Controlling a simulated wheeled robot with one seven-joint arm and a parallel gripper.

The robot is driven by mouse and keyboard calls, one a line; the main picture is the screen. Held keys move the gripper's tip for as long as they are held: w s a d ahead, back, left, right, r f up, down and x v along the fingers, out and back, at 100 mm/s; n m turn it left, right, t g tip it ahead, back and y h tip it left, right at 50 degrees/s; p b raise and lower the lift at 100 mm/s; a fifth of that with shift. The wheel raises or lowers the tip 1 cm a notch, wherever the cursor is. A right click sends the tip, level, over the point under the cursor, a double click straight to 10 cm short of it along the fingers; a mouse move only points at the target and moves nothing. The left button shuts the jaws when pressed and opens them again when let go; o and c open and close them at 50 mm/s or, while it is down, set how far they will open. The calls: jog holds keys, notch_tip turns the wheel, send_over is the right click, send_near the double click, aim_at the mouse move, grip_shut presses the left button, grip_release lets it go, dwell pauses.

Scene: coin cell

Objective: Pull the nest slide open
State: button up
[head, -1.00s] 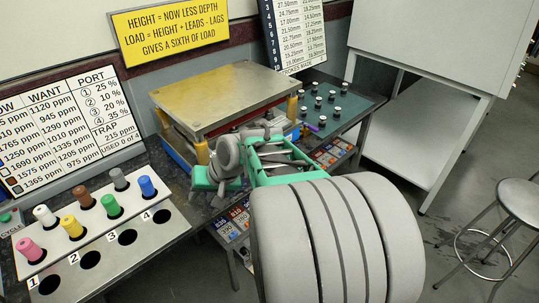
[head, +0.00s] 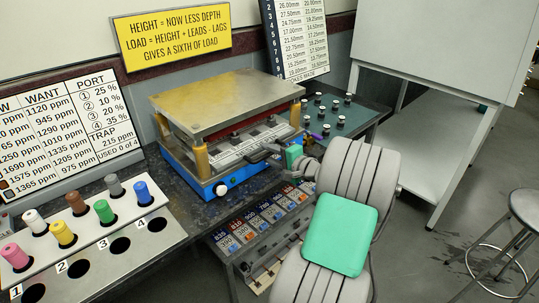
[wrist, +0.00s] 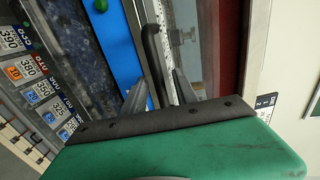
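The press (head: 222,105) has a tan metal top plate, yellow posts and a blue base. The nest slide (head: 240,148) is a grey plate lying between the top plate and the blue base. Its dark bar handle (wrist: 152,45) shows in the wrist view. My gripper (head: 272,152) is at the front right of the press, by the handle; my green wrist partly hides that spot. In the wrist view its two grey fingers (wrist: 160,92) stand apart, one on each side of the handle's end. I cannot tell whether either finger touches it.
A rack with coloured pegs (head: 62,233) and numbered holes stands at the left. A shelf of numbered tags (head: 262,220) lies below the bench front. A green tray of small black-and-white pieces (head: 340,115) is right of the press. A stool (head: 525,205) stands at far right.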

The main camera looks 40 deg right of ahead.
jog(key=shift+w, duration=0.15)
grip_shut()
dwell(1.4)
